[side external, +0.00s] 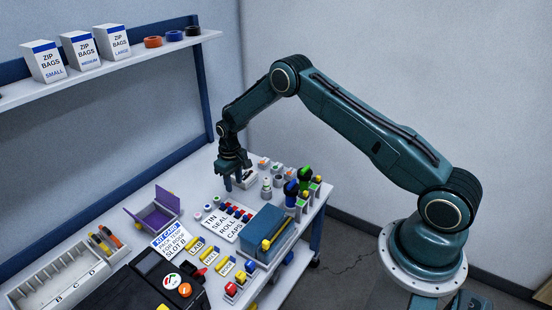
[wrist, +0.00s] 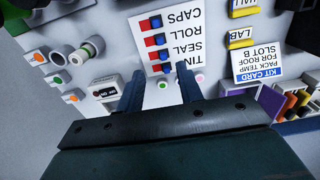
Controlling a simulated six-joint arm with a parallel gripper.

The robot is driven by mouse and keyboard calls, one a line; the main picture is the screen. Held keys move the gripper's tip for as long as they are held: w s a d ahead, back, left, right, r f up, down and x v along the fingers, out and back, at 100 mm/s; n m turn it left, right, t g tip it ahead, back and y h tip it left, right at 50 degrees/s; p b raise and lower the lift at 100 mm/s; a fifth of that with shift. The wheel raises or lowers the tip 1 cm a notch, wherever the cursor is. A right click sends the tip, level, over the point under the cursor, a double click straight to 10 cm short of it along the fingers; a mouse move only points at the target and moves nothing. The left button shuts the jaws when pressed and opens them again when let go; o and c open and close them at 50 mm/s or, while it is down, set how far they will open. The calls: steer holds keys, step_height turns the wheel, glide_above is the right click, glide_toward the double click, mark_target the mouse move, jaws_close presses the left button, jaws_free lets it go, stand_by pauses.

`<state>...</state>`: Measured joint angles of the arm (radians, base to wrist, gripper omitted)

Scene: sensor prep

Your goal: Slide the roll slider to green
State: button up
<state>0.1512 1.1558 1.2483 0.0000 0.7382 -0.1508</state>
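The slider board (side external: 228,222) is a white panel on the bench with rows lettered TIN, SEAL, ROLL and CAPS. It shows upside down in the wrist view (wrist: 190,50). Each row has a small red and blue slider piece, and the roll slider (wrist: 156,40) is second from the top there. I see no clear green on that row, and which part is the knob is too small to tell. My gripper (side external: 236,184) points down behind the board in the side view. In the wrist view my gripper (wrist: 160,82) has its two fingers apart and empty, with the near TIN end beside them.
A green-centred button (wrist: 162,85) and a pink-centred one (wrist: 198,77) sit near the fingers. A teal box (side external: 264,228) with a yellow handle stands beside the board. A purple bin (side external: 155,215) and kit card (side external: 171,240) lie on the other side.

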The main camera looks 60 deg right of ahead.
mark_target(238, 212)
steer(key=shift+f, duration=6.85)
jaws_close()
steer(key=shift+d, duration=0.1)
